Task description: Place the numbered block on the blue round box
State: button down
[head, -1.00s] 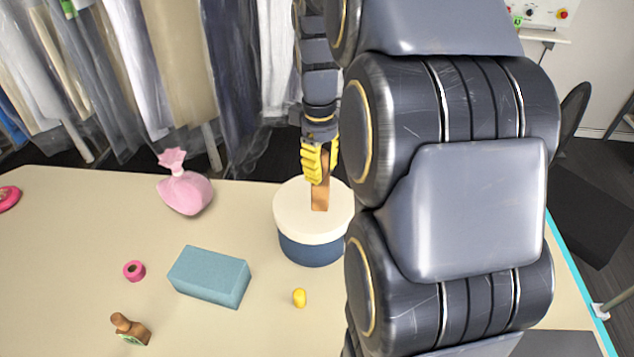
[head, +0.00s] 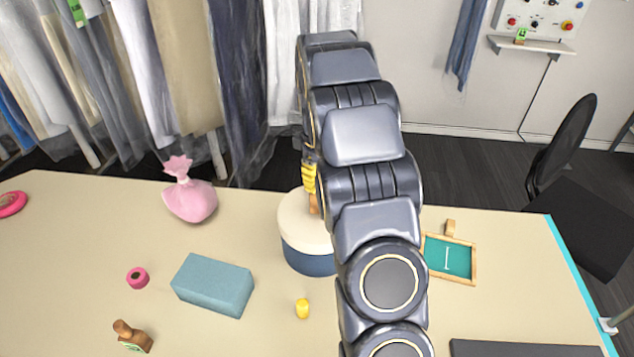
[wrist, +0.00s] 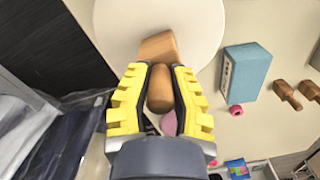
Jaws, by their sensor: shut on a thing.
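The blue round box (head: 308,261) stands on the table with a cream lid (head: 296,217), partly hidden behind my arm in the head view. My gripper (head: 309,179) is above the lid, its yellow fingers shut on a brown wooden block (head: 313,204) with a rounded handle. In the wrist view my gripper (wrist: 160,77) grips the handle, and the wooden block (wrist: 158,46) shows against the pale lid (wrist: 115,28). I cannot tell whether the block touches the lid. No number shows on its visible sides.
A teal box (head: 213,286), a pink ring (head: 138,278), a pink bag (head: 190,203), a small yellow piece (head: 302,309) and another brown wooden piece (head: 132,337) lie left and in front. A wood-framed green board (head: 449,259) lies right. Bagged garments hang behind the table.

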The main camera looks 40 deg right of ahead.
jog(key=shift+f, duration=0.45)
jog(key=shift+f, duration=0.15)
jog(key=c, duration=1.1)
grip_release()
jog(key=r, duration=1.2)
jog(key=shift+w, duration=0.2)
jog(key=shift+a+r, duration=0.15)
jog(key=shift+r, duration=0.05)
